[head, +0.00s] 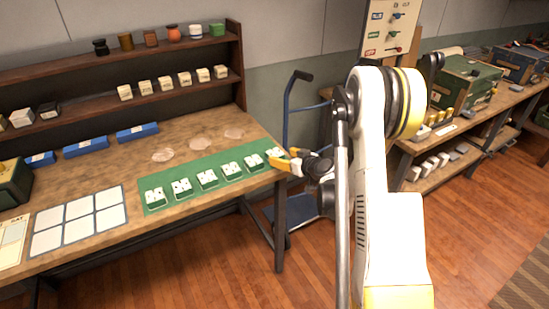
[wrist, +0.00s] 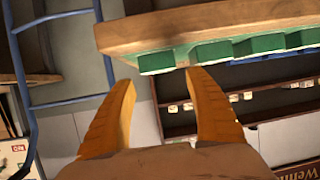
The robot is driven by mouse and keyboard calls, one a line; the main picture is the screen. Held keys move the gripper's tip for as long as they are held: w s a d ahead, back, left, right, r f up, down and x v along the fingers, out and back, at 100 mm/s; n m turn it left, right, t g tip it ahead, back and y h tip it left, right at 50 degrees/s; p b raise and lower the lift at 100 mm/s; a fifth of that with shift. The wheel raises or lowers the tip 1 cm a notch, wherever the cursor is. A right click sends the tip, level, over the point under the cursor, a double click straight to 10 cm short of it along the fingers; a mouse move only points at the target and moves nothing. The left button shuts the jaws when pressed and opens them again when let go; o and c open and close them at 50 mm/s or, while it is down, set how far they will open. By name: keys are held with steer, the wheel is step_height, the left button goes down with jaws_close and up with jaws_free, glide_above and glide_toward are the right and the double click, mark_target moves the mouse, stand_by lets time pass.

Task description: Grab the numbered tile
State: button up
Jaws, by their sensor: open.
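Several white tiles with dark marks, each on a small green block, stand in a row on a green mat (head: 218,164) on the wooden table. The rightmost tile (head: 274,152) is at the mat's right end; its marks are too small to read. My gripper (head: 281,158) is open beside this tile, at the table's right end. In the wrist view the orange fingers (wrist: 165,88) are spread with nothing between them. The nearest green block (wrist: 157,63) appears just beyond the fingertips, and the tile faces are hidden there.
The table's wooden edge (wrist: 190,28) runs close to the fingers. A blue hand cart (head: 290,115) stands right of the table. A white grid card (head: 80,220) lies on the left of the table, with blue trays (head: 85,147) behind. Shelves with small blocks (head: 165,82) line the wall.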

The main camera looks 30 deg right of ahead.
mark_target(277, 154)
steer(key=b+x, duration=0.2)
steer(key=x, duration=0.5)
steer(key=shift+d+f, duration=0.1)
steer(key=shift+s, duration=0.1)
steer(key=shift+c, duration=0.2)
steer(key=c, duration=1)
